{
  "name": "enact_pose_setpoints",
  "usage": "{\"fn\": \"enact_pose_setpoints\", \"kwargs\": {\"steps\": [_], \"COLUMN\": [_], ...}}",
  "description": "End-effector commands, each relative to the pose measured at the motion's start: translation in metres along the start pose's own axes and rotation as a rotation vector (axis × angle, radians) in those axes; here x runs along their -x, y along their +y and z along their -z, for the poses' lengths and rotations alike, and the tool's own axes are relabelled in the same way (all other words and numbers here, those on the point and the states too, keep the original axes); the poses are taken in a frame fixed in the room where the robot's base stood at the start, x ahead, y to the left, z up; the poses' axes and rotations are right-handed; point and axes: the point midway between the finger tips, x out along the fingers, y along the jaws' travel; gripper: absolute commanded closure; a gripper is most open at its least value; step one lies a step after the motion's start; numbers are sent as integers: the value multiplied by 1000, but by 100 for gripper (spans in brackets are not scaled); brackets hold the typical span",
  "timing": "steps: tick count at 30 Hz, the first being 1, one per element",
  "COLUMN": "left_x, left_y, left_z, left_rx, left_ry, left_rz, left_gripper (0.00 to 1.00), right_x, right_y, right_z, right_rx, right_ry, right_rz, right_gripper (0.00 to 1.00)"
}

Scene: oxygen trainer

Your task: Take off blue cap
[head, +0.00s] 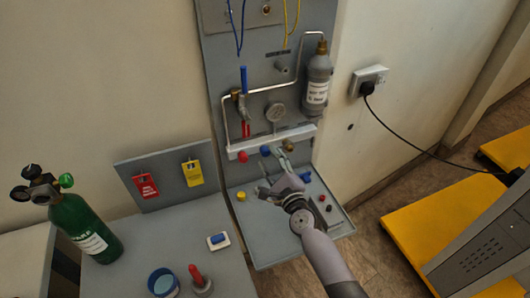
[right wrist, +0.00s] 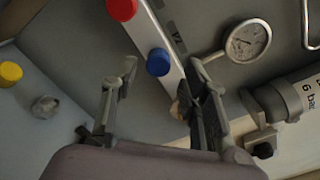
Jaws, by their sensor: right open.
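The blue cap (head: 265,151) sits on the front of a white manifold bar (head: 240,148) on the grey panel. It also shows in the right wrist view (right wrist: 158,62), between and beyond the fingertips. My right gripper (head: 273,172) is open and empty, just below and in front of the bar. In the right wrist view its two fingers (right wrist: 163,75) stand apart on either side of the line to the cap. I cannot tell any contact with the cap. My left gripper is not in view.
A red cap (head: 243,156) and a brass fitting (head: 288,144) flank the blue cap on the bar. A gauge (head: 275,112) and grey bottle (head: 317,82) are above. The shelf below holds a yellow cap (head: 241,196) and another blue piece (head: 305,177). A green cylinder (head: 82,228) stands left.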

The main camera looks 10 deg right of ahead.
Motion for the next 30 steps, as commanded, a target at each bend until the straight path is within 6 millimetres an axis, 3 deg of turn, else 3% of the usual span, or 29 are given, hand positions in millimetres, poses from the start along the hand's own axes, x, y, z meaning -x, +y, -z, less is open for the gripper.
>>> {"fn": "enact_pose_setpoints", "kwargs": {"steps": [3, 11, 15, 30], "left_x": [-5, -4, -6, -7], "left_y": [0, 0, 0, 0], "left_z": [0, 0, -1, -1], "left_rx": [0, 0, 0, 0], "left_ry": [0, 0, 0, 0], "left_rz": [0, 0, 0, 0], "left_gripper": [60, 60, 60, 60], "right_x": [0, 0, 0, -3], "right_y": [2, 1, 1, 1], "right_z": [1, 0, 1, 0], "right_rx": [-143, -163, -260, -253], "right_ry": [0, 0, 1, 0], "right_rz": [0, -1, 0, 0], "right_gripper": [59, 59, 59, 59]}}
